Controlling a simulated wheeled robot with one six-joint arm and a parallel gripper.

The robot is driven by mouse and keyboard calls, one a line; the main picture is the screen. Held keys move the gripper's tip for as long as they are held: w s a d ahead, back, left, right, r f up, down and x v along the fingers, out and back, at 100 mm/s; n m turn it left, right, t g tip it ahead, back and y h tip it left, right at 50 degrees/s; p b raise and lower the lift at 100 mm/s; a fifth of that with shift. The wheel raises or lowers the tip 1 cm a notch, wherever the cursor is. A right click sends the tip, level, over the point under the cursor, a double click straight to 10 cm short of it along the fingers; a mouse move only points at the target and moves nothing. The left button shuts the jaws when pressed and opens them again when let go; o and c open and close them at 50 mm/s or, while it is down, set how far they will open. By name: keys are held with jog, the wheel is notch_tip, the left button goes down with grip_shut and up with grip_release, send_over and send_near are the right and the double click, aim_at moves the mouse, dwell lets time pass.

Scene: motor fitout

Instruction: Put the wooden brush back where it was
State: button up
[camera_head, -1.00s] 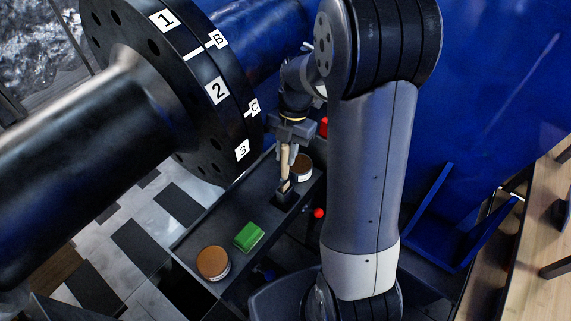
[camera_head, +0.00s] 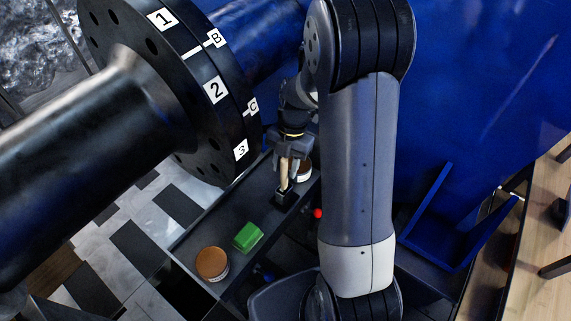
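The wooden brush (camera_head: 284,175) is upright with a slight tilt, its pale handle held between the fingers of my gripper (camera_head: 287,157). My gripper points down and appears shut on the upper handle. The brush's lower end is at a small black holder (camera_head: 285,197) on the dark tray (camera_head: 212,222). The lower end seems to be inside the holder's mouth, but how deep it sits cannot be seen.
A green block (camera_head: 248,237) and a brown-lidded tin (camera_head: 212,263) stand on the tray. Another tin (camera_head: 304,172) is close behind my gripper. A large black flange (camera_head: 200,90) with numbered labels looms at the left. A red knob (camera_head: 318,213) is beside the tray.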

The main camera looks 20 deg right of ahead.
jog(key=shift+o, duration=0.5)
jog(key=shift+r, duration=0.1)
jog(key=shift+r, duration=0.2)
send_near(284, 161)
jog(key=shift+w+d+f+p, duration=0.4)
jog(key=shift+w+d+f, duration=0.2)
jog(key=shift+w+f, duration=0.2)
jog(key=x, duration=1.2)
jog(key=shift+s+f+b, duration=0.1)
jog(key=shift+f+b, duration=0.15)
jog(key=shift+b, duration=0.1)
jog(key=shift+r, duration=1.95)
